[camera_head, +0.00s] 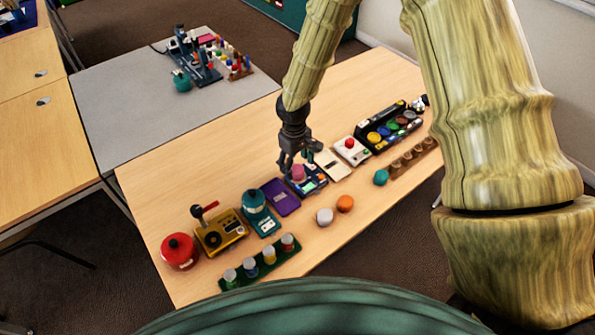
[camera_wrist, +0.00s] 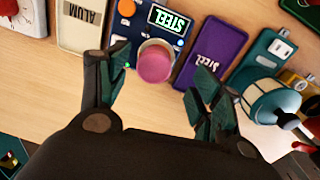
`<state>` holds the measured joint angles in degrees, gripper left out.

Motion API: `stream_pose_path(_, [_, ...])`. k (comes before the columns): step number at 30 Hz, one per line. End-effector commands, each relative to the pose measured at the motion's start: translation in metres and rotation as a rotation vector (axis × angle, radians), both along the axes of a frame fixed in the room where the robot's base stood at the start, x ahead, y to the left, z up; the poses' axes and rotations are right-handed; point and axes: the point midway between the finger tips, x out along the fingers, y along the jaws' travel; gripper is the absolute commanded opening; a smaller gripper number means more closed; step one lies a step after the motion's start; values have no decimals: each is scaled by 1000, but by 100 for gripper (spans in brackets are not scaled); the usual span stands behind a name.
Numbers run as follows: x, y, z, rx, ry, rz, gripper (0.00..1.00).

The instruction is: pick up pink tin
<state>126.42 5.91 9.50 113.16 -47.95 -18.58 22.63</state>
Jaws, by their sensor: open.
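The pink tin (camera_wrist: 155,62) stands on a dark blue device (camera_wrist: 172,20) whose display reads STEEL in the wrist view. In the head view the pink tin (camera_head: 298,172) shows just under my gripper (camera_head: 298,160). My gripper (camera_wrist: 152,88) is open, with its two dark green fingers spread to the left and right of the tin in the wrist view. I cannot tell whether either finger touches it. The gripper body hides part of the table below the tin in that view.
A purple STEEL tray (camera_wrist: 210,52) and a cream ALUM tray (camera_wrist: 82,22) flank the device. A teal canister (camera_wrist: 270,100) stands beyond the purple tray. A white puck (camera_head: 324,216) and an orange puck (camera_head: 345,204) lie in front, with bare table around them.

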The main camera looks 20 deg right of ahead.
Motion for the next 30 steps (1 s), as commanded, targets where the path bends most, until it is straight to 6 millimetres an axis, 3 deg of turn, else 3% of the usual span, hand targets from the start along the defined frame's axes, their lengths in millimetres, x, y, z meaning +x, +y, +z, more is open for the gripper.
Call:
stream_pose_path(15, [9,-5,-43,0,1,0,65])
stream_pose_path(26, [9,-5,-48,0,-1,1,65])
stream_pose_path(30, [9,-5,-48,0,-1,1,42])
